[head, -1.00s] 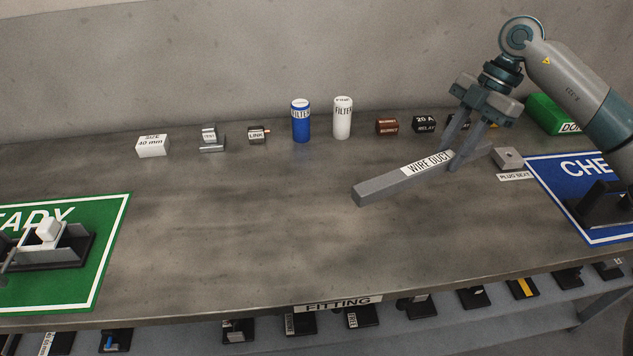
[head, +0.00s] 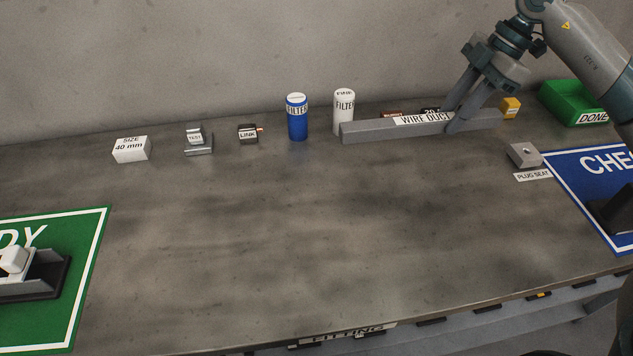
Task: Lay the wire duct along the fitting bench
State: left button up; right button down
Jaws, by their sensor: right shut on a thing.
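The wire duct (head: 375,131) is a long grey bar with a white label reading WIRE DUCT. It extends left to right near the back of the fitting bench (head: 290,240), in front of the white filter. My right gripper (head: 460,122) is shut on the duct near its right end, with the fingers coming down from above. I cannot tell whether the duct touches the bench top. It partly hides the brown block and the relay behind it. My left gripper is not in view.
Along the back stand a white size block (head: 131,150), a test block (head: 197,142), a link block (head: 248,135), a blue filter (head: 297,118) and a white filter (head: 344,104). The plug seat (head: 524,155), green DONE bin (head: 575,104) and blue mat (head: 578,178) are at right. The bench middle is clear.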

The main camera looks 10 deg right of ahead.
jog(key=shift+s, duration=0.1)
jog(key=shift+a, duration=0.1)
jog(key=p, duration=0.1)
send_over(387, 174)
jog(key=f, duration=0.6)
jog(key=shift+d+f, duration=0.15)
jog(key=shift+d, duration=0.2)
jog(key=shift+a+f, duration=0.3)
jog(key=shift+a, duration=0.1)
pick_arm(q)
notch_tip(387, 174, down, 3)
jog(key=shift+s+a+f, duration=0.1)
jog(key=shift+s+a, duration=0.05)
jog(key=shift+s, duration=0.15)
